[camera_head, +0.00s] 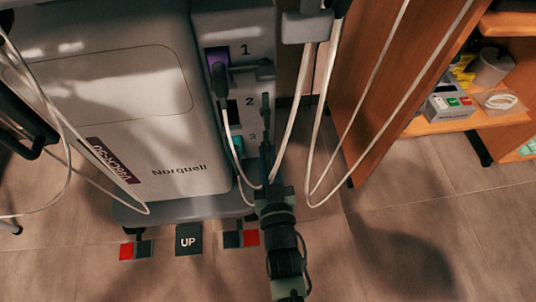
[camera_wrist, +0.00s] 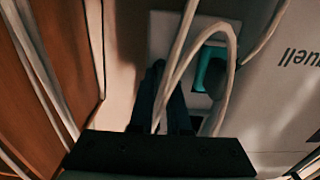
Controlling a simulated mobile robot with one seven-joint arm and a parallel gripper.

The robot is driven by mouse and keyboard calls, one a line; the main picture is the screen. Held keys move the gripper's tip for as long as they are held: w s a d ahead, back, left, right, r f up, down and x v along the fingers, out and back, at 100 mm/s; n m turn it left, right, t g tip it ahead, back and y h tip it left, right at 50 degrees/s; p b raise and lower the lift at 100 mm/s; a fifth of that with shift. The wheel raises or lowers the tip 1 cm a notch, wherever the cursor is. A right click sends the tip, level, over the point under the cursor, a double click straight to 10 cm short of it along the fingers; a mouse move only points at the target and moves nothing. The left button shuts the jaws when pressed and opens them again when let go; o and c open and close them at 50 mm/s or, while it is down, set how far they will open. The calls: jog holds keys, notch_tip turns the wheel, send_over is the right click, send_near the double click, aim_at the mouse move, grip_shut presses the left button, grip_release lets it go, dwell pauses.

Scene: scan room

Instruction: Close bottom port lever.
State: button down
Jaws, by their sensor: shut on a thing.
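The grey and white Norquell machine (camera_head: 160,110) has a side panel with ports numbered 1, 2 and 3 from top to bottom. The bottom port (camera_head: 237,146) is teal and also shows in the wrist view (camera_wrist: 209,69). My gripper (camera_head: 266,150) is at the right side of this port, with its dark fingers (camera_wrist: 163,92) pointing at the panel. They are shut on the bottom port lever, which is mostly hidden by the fingers. The middle port lever (camera_head: 265,104) stands upright just above. The top port lever (camera_head: 265,70) lies sideways.
A cabled connector (camera_head: 220,80) sits in the purple top port. White cables (camera_head: 318,150) hang close to my gripper and cross in front of it in the wrist view (camera_wrist: 180,65). A wooden panel (camera_head: 385,90) stands to the right. Pedals (camera_head: 190,239) lie on the floor.

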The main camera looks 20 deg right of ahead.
jog(key=shift+n, duration=0.4)
jog(key=n+p, duration=0.1)
jog(key=n, duration=0.1)
jog(key=shift+r+n, duration=0.1)
jog(key=shift+n, duration=0.3)
jog(key=n, duration=0.5)
jog(key=shift+a+p, duration=0.1)
jog(key=shift+p, duration=0.2)
jog(key=n+b, duration=0.1)
jog(key=n, duration=0.2)
jog(key=n+b, duration=0.1)
jog(key=n, duration=0.5)
jog(key=shift+f+b, duration=0.35)
jog(key=shift+b, duration=0.05)
jog(key=shift+n, duration=0.3)
jog(key=c, duration=0.9)
grip_release()
jog(key=shift+r, duration=0.1)
jog(key=shift+a, duration=0.1)
